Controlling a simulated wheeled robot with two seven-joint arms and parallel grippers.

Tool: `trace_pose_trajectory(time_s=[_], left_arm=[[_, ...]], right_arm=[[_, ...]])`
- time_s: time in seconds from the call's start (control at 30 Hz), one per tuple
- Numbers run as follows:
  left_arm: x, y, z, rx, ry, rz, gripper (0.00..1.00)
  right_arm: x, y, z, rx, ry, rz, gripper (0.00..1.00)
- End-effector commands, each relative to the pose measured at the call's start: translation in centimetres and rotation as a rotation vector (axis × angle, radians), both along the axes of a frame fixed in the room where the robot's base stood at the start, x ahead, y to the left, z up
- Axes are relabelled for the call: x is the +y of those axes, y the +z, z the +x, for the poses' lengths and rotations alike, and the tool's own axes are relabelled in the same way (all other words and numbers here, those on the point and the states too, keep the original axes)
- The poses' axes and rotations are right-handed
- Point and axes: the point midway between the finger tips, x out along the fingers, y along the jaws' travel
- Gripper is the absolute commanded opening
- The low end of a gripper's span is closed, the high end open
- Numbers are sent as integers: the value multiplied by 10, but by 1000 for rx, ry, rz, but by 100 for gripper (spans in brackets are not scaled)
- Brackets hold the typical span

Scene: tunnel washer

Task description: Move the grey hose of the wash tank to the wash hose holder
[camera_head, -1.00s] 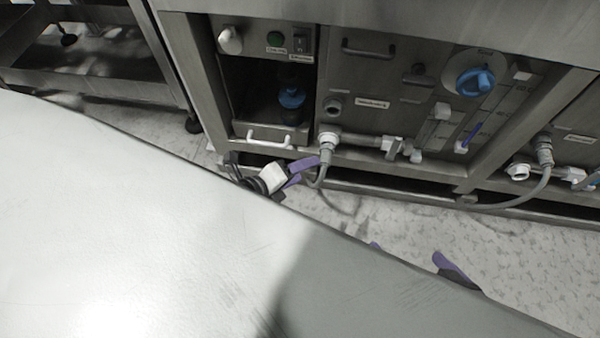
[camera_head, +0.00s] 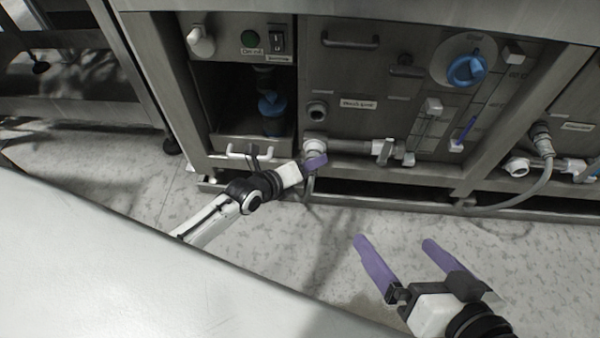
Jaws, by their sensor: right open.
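The grey hose (camera_head: 311,188) hangs from a white elbow fitting (camera_head: 315,141) at the left end of the horizontal pipe on the wash tank panel. My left gripper (camera_head: 316,162) is at the top of this hose, just below the fitting; one purple finger shows in front, and its grip is unclear. A white hook-shaped bracket (camera_head: 250,152) sits left of the hose, below the open compartment; I cannot tell for sure that it is the hose holder. My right gripper (camera_head: 394,243) is open and empty, over the floor at lower right, apart from the hose.
The panel carries a blue dial (camera_head: 467,70) and a label (camera_head: 358,104). A second grey hose (camera_head: 535,188) hangs at the right tank. A pale surface (camera_head: 130,285) fills the lower left. The floor (camera_head: 260,235) before the tank is clear.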

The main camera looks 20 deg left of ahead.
Motion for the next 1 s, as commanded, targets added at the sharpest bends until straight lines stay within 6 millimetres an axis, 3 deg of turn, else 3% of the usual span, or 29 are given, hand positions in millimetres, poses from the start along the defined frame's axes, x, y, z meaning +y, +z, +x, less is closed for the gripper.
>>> trace_pose_trajectory(time_s=[0.33,0.6,0.63,0.8,1.0], left_arm=[[-1,-2,3,1,-1,0,54],[-1,-2,3,1,-1,0,8],[-1,-2,3,1,-1,0,28],[-1,-2,3,1,-1,0,0],[-1,-2,3,1,-1,0,0]], right_arm=[[1,3,0,-7,1,10,99],[1,3,0,-7,0,9,99],[1,3,0,-7,0,9,99],[1,3,0,-7,0,9,99],[1,2,0,-7,0,9,99]])
